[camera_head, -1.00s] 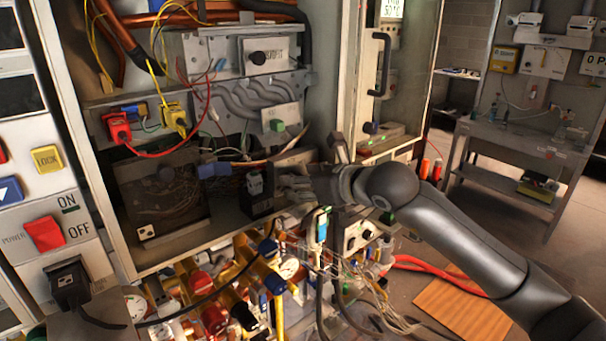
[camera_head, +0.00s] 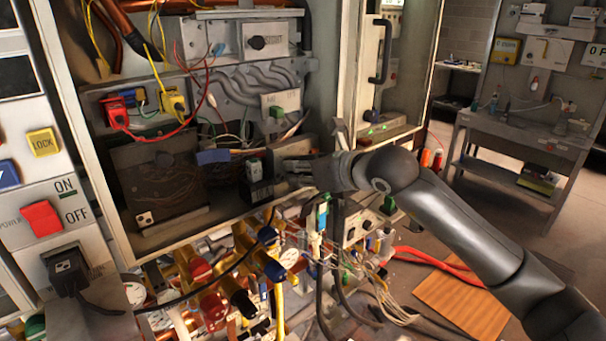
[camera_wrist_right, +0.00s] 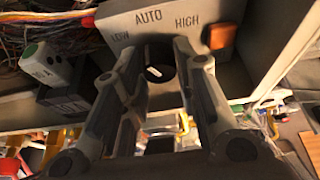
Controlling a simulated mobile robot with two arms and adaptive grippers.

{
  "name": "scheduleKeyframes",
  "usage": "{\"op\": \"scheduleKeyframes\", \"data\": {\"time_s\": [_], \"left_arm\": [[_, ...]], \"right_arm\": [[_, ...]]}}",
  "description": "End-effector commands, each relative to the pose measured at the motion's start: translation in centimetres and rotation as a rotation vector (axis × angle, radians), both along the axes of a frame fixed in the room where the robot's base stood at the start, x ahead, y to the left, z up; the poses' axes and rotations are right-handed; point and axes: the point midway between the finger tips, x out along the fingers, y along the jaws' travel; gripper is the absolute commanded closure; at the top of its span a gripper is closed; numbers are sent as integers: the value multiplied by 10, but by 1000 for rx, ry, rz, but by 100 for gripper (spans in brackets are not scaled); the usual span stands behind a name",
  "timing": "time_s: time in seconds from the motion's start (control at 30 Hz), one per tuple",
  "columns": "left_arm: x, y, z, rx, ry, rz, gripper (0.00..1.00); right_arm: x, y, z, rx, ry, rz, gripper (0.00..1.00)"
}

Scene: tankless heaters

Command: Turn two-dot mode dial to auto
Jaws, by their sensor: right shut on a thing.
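A dark mode dial (camera_wrist_right: 160,74) with a short white mark sits on a pale panel (camera_wrist_right: 215,14) in the right wrist view. LOW, AUTO and HIGH are printed around it, with AUTO at the top. I cannot tell which label the mark points to, and no two-dot marking shows on this panel. My right gripper (camera_wrist_right: 163,58) is shut on the dial, one finger on each side. In the head view my right gripper (camera_head: 288,170) reaches into the open cabinet from the right and covers the dial. My left gripper is not in view.
An orange button (camera_wrist_right: 222,36) is right of the fingers. A dark block with a pale green-marked top (camera_head: 256,180) stands left of the gripper. Pipes and a gauge (camera_head: 290,257) crowd below. A cabinet door frame (camera_head: 350,60) stands at the right.

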Motion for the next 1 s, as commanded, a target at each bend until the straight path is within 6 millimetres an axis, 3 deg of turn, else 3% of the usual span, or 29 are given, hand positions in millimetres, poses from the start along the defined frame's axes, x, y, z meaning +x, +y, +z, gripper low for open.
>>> {"op": "scheduleKeyframes", "data": {"time_s": [0.03,0.3,0.8,0.83,1.0], "left_arm": [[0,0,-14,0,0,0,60],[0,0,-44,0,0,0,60],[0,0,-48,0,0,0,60],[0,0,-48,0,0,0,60],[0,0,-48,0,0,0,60]], "right_arm": [[1,-1,-5,27,14,-3,96],[1,-1,-4,186,128,-1,96],[1,-2,1,250,177,0,96],[1,-2,1,250,177,0,68],[1,-2,1,250,178,-1,50]]}}
